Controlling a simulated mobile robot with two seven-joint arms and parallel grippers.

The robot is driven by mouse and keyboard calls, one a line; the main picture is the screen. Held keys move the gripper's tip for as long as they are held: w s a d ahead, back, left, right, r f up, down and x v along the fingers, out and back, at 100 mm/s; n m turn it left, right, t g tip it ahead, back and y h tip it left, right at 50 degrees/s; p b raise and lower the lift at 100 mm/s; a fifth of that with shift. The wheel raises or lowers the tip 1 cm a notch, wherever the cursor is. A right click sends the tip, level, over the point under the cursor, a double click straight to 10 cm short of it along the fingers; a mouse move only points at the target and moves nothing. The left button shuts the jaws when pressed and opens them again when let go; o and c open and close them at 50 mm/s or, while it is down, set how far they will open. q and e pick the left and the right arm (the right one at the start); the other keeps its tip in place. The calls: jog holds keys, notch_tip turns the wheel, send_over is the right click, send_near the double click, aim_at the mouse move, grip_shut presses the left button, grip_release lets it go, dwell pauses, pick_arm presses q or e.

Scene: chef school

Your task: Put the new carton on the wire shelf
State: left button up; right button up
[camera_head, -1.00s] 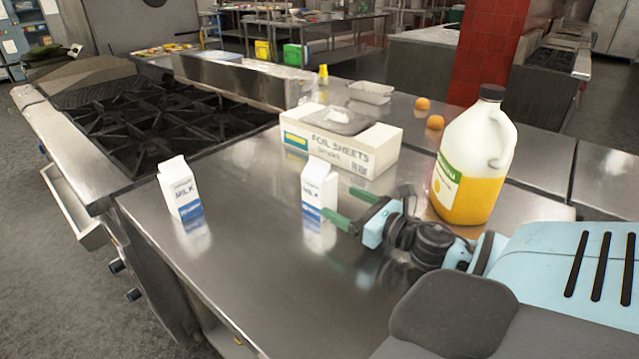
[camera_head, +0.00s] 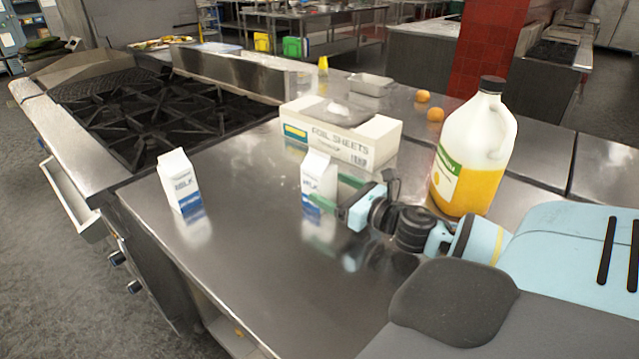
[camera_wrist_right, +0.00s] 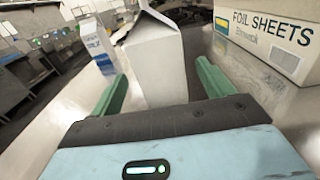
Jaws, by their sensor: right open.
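Two white milk cartons with blue bases stand upright on the steel counter. One is the left carton (camera_head: 180,183); the other is the right carton (camera_head: 318,178), nearer the middle. My right gripper (camera_head: 329,197) is open at the right carton, its green fingers on either side of it. In the right wrist view this carton (camera_wrist_right: 157,65) stands between the spread fingers, with gaps visible on both sides. The left carton (camera_wrist_right: 96,44) shows behind it there. I cannot tell which carton is the new one. I cannot make out a wire shelf. My left gripper is out of view.
A foil sheets box (camera_head: 345,139) stands just behind the right carton. A large jug of orange liquid (camera_head: 468,160) stands beside my right arm. A burner stove (camera_head: 165,115) adjoins the counter (camera_head: 250,270) at back left. The counter's front middle is clear.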

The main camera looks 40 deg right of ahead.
jog(key=w, duration=0.3)
jog(key=shift+a+r, duration=0.1)
jog(key=shift+r, duration=0.1)
jog(key=shift+w+a+f, duration=0.1)
jog(key=shift+w+f, duration=0.05)
jog(key=shift+w, duration=0.6)
jog(key=c, duration=1.4)
